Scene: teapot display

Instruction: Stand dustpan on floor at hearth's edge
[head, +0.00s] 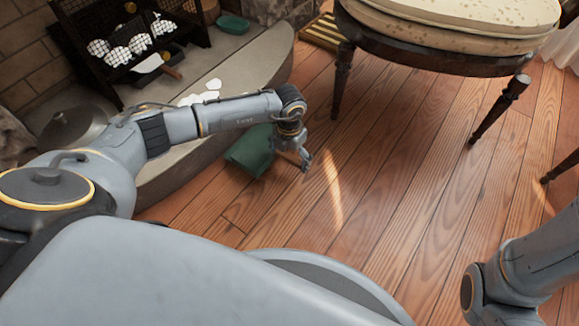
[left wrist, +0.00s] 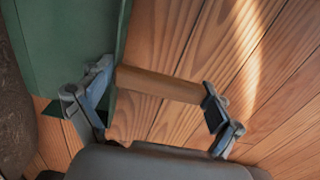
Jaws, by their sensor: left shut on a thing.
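The green dustpan (head: 250,150) is at the floor beside the curved hearth edge (head: 272,78), partly behind my left arm. In the left wrist view its green body (left wrist: 68,40) fills the upper left, and its wooden handle (left wrist: 160,84) reaches between my fingers. My left gripper (head: 305,162) is low over the floor, right of the pan. In the left wrist view the gripper (left wrist: 155,105) has one finger at each end of the handle, shut on it. I cannot tell whether the pan touches the floor or hearth. My right gripper is not shown.
A dark wooden stool (head: 345,75) with a pale cushion stands at the upper right. White pieces (head: 203,92) and a green item (head: 233,24) lie on the hearth. A black grate (head: 125,40) stands behind. The wooden floor (head: 390,190) is clear in the middle.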

